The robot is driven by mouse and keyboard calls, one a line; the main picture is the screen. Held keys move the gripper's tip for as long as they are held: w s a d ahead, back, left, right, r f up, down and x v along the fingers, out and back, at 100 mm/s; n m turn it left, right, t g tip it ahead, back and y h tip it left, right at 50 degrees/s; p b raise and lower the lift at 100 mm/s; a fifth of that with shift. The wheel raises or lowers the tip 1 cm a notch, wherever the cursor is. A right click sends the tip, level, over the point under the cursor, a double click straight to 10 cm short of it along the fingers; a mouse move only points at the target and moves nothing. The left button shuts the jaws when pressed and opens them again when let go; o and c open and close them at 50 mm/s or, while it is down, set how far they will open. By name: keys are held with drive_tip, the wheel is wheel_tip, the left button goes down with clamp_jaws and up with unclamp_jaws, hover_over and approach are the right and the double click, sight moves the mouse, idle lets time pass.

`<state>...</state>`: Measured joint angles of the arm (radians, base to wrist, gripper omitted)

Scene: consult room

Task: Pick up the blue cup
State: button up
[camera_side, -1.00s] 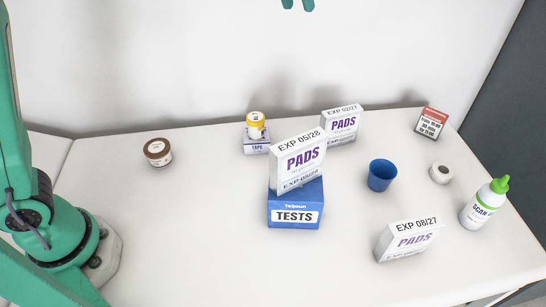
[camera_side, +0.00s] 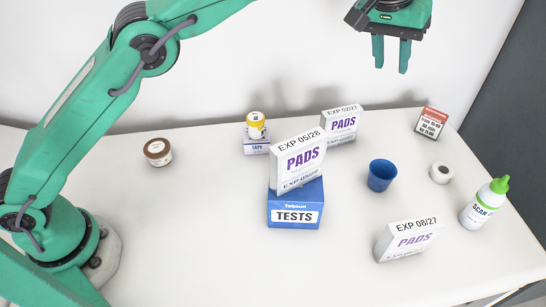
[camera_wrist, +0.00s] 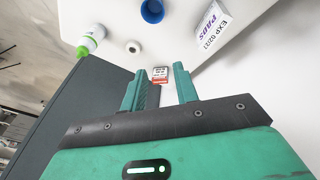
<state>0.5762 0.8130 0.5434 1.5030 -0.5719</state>
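The blue cup (camera_side: 382,176) stands upright on the white table, right of centre in the side view. In the wrist view the blue cup (camera_wrist: 152,11) is cut by the top edge, beyond the fingertips. My gripper (camera_side: 391,70) hangs in the air well above the table's back edge, fingers pointing down, above and behind the cup. In the wrist view my gripper (camera_wrist: 160,82) has its two green fingers apart with nothing between them.
A PADS box (camera_side: 299,163) rests on a blue TESTS box (camera_side: 295,204) left of the cup. PADS boxes stand behind (camera_side: 342,124) and in front (camera_side: 409,240). A white roll (camera_side: 441,174), green-capped bottle (camera_side: 484,204) and red-white box (camera_side: 431,123) are to the right.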

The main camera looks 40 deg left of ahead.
drive_tip(key=d+f, duration=0.1)
hover_over(371, 164)
drive_tip(key=s, duration=0.2)
drive_tip(key=f, duration=1.4)
drive_tip(key=a+f, duration=0.1)
drive_tip(key=f, duration=0.6)
drive_tip(key=shift+w+f, duration=0.25)
drive_tip(key=shift+x, duration=1.3)
drive_tip(key=shift+x, duration=2.65)
drive_tip(key=shift+w+r, duration=0.1)
drive_tip(key=shift+c, duration=0.4)
clamp_jaws()
